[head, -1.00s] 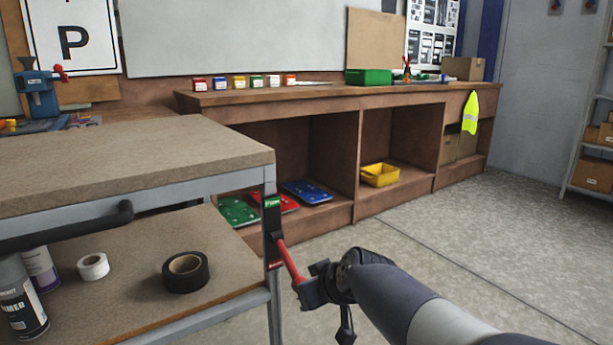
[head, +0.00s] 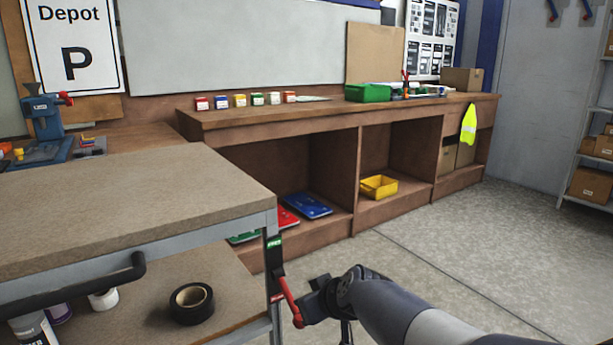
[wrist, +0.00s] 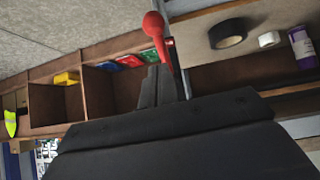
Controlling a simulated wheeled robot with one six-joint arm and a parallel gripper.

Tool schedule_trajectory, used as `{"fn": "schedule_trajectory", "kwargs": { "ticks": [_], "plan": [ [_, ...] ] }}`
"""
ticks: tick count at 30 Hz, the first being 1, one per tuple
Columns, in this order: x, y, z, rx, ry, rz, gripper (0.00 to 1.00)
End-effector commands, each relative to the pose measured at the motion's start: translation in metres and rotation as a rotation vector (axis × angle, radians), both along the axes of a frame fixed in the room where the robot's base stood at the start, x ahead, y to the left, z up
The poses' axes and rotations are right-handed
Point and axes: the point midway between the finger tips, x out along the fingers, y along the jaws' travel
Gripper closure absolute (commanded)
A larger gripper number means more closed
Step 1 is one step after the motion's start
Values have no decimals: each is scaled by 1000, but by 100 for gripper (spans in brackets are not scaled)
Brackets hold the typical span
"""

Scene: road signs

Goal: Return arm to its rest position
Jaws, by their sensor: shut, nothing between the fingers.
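My gripper (head: 312,300) is at the end of my dark arm, low in the head view, beside the right front leg of the workbench cart. Its fingers (wrist: 168,88) show dark and closed together in the wrist view, with nothing between them. A red lever (head: 288,298) hangs tilted from a plate with green and red labels on that leg. The lever's round red knob (wrist: 154,24) shows just past the fingertips in the wrist view. In the head view the gripper is close to the lever; I cannot tell whether they touch.
The cart's top (head: 130,212) and lower shelf (head: 235,298) fill the left; black tape (head: 191,303) lies on the shelf. A long wooden bench (head: 340,112) stands behind, with a yellow bin (head: 379,187) in a cubby. Open floor (head: 470,250) lies to the right.

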Motion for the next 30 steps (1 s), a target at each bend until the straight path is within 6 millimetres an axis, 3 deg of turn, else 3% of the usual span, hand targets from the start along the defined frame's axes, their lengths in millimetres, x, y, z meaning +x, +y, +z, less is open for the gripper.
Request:
{"fn": "schedule_trajectory", "kwargs": {
  "ticks": [6,30],
  "plan": [
    [2,1,14,-6,11,0,100],
    [10,7,40,-104,154,1,100]
  ]
}}
